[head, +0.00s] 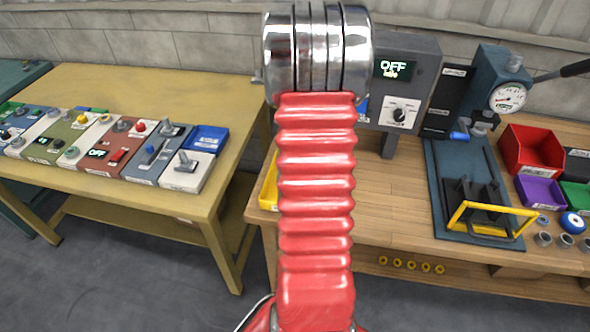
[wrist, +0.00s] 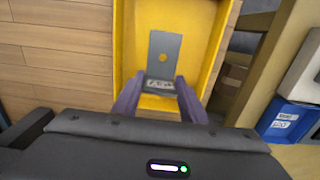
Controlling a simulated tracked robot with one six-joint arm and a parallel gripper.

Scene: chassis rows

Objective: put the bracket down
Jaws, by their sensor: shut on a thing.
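The bracket (wrist: 164,52) is a grey metal plate with a yellowish round spot and a marked lower part. In the wrist view it shows between and just beyond the fingers of my gripper (wrist: 160,85), which are shut on its near end. The bracket is over or inside a yellow bin (wrist: 123,40); whether it touches the bin floor I cannot tell. In the head view my red arm hides the gripper and the bracket, and only the left edge of the yellow bin (head: 269,184) shows.
The bin stands at the left end of a wooden workbench (head: 390,215). A grey box reading OFF (head: 405,75), a press with a dial (head: 500,85), and red (head: 530,165) and purple bins stand on it. A gap separates it from the left table (head: 150,85) with control panels.

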